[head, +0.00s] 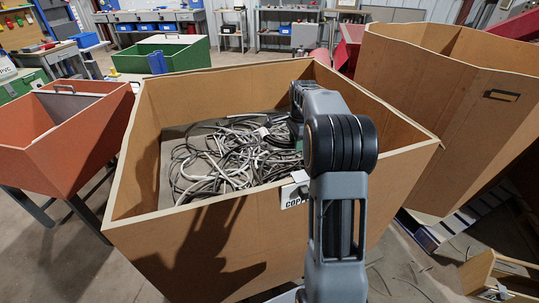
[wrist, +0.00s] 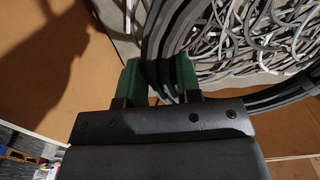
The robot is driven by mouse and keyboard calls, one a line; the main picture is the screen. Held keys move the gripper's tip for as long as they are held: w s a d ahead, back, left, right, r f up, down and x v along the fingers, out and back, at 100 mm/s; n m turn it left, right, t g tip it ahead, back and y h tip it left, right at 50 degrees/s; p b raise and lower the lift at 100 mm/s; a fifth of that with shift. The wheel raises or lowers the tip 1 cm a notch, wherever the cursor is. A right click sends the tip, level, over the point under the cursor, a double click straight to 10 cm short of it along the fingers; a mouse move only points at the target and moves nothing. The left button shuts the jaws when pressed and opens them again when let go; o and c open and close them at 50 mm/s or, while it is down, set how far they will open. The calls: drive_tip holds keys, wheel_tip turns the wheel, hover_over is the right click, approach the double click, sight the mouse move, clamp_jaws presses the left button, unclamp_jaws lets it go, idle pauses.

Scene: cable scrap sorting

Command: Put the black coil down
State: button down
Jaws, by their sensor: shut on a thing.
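The black coil (wrist: 163,35) is a bundle of thick dark cable loops in the wrist view. My gripper (wrist: 159,77) has green fingers and is shut on the coil, with a strand running down between them. The coil curves up and out of the top of the view, and also shows at the right. Behind it lies a heap of grey and white cables (wrist: 245,40), inside a brown cardboard box (head: 205,245) in the head view. In that view my arm reaches over the box's near wall and hides most of the gripper; I cannot make out the coil there.
The box's near wall carries a white label (head: 294,194) reading "COPP", partly hidden by my arm. An orange bin (head: 65,150) stands left, a taller cardboard box (head: 440,120) right, and a green bin (head: 185,58) behind. Bare box floor shows left of the heap.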

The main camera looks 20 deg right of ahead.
sight(286, 141)
drive_tip(key=w, duration=0.1)
drive_tip(key=w+a+f, duration=0.2)
drive_tip(key=w, duration=0.1)
drive_tip(key=shift+a, duration=0.15)
drive_tip(key=w+a+f, duration=0.1)
drive_tip(key=w+f, duration=0.1)
drive_tip(key=f, duration=0.2)
drive_tip(key=w+a+f+b, duration=0.1)
drive_tip(key=w+f, duration=0.1)
drive_tip(key=f, duration=0.3)
drive_tip(key=shift+w+a, duration=0.3)
drive_tip(key=shift+a, duration=0.05)
drive_tip(key=shift+f+b, duration=0.3)
drive_tip(key=shift+f, duration=0.1)
drive_tip(key=shift+f, duration=0.25)
drive_tip(key=c, duration=0.8)
unclamp_jaws()
